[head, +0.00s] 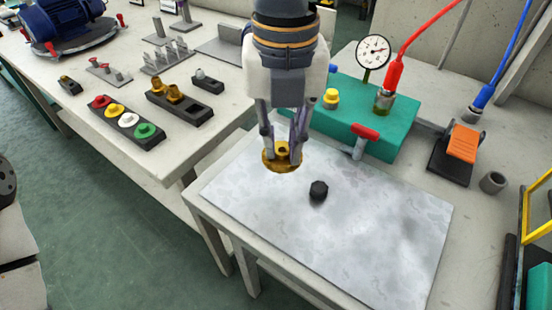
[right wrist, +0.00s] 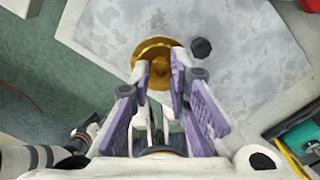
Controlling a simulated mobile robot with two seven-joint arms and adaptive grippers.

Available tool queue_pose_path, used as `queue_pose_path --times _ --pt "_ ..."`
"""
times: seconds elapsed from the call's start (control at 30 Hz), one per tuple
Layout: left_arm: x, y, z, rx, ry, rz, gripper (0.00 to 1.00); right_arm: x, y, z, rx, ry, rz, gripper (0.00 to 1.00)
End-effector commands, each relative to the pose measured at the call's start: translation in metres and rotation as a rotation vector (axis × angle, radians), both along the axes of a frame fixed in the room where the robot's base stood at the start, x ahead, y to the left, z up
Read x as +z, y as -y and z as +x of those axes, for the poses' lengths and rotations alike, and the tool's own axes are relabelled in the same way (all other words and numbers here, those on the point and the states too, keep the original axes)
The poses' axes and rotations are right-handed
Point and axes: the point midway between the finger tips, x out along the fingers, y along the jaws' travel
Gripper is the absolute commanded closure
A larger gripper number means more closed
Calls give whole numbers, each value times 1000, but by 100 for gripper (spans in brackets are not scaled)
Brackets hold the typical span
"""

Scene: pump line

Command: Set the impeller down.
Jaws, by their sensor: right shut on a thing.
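The impeller (head: 270,163) is a brass-coloured disc with a raised hub. My right gripper (head: 283,148) is shut on its hub and holds it over the left back part of a grey metal plate (head: 380,232). In the right wrist view the impeller (right wrist: 150,46) sits between the fingertips of the gripper (right wrist: 161,75). It overlaps the plate's edge there. I cannot tell whether its underside touches the plate. My left gripper does not show in the head view.
A small black nut-like piece (head: 318,191) lies on the plate, right of the impeller. A green box (head: 345,112) with a gauge and a red-handled valve stands behind. A tray of coloured caps (head: 127,120) is on the left table. The plate's front is clear.

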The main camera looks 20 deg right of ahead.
Motion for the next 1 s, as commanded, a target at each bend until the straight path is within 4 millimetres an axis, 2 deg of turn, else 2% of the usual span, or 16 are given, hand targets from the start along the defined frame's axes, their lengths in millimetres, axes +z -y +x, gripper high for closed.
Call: queue_pose_path --times 0.03,0.1,0.37,0.53,0.87,0.9,0.97,1.0 --pt "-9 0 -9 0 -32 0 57 -22 1 11 0 -18 -1 100" --pt "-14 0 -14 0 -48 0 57 -36 1 23 1 -14 -1 100" --pt "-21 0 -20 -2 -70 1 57 -58 3 46 2 -1 -1 100" --pt "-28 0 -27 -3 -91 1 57 -89 3 49 5 -3 -1 100" --pt "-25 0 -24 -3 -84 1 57 -90 4 49 3 4 -1 100" --pt "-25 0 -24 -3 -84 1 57 -91 4 49 3 3 -1 79" --pt "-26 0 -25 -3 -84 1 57 -91 4 49 3 3 -1 65" --pt "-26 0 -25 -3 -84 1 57 -91 4 49 3 3 -1 63"
